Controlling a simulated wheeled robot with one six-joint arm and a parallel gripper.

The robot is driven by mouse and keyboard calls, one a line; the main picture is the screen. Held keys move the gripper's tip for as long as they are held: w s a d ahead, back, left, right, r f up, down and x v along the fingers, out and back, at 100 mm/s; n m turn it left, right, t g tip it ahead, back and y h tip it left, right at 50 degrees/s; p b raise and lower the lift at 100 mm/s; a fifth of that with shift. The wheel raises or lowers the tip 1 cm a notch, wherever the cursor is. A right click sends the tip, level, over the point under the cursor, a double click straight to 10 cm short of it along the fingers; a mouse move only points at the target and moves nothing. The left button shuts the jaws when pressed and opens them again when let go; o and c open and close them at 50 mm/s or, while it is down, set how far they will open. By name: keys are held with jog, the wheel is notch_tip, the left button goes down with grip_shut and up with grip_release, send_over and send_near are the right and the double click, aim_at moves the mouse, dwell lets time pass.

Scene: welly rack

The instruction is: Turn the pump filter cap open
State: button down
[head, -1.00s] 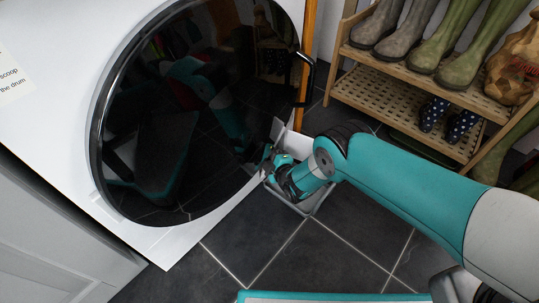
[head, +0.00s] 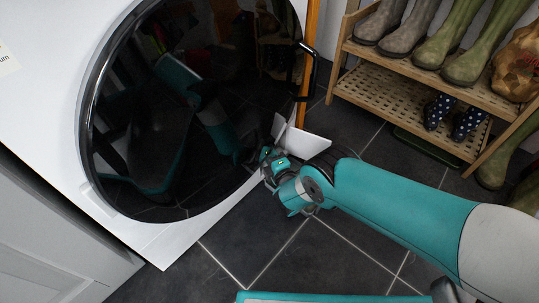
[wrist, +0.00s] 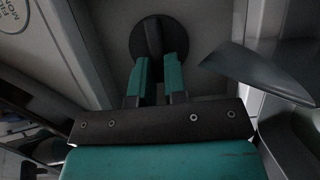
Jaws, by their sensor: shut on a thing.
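The pump filter cap (wrist: 138,45) is a dark round disc with a raised bar across its middle, at the top centre of the wrist view. My gripper (wrist: 157,66) has its two teal fingers shut on that bar, one on each side. The bar stands nearly upright in the wrist picture. In the head view my gripper (head: 268,160) is low at the right foot of the white machine (head: 165,243), and the cap is hidden there. A pale open flap (head: 302,141) stands just beside my gripper.
The round dark glass door (head: 165,120) is shut, with a black handle (head: 309,68) on its right. A wooden rack (head: 400,66) of boots stands at the right. Dark floor tiles (head: 250,240) are clear in front. A grey panel edge (wrist: 250,75) is close right of my fingers.

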jog(key=shift+w, duration=0.15)
jog(key=c, duration=1.2)
grip_release()
jog(key=shift+o, duration=0.2)
jog(key=p+v, duration=0.7)
jog(key=shift+s, duration=0.25)
jog(key=shift+d, duration=0.1)
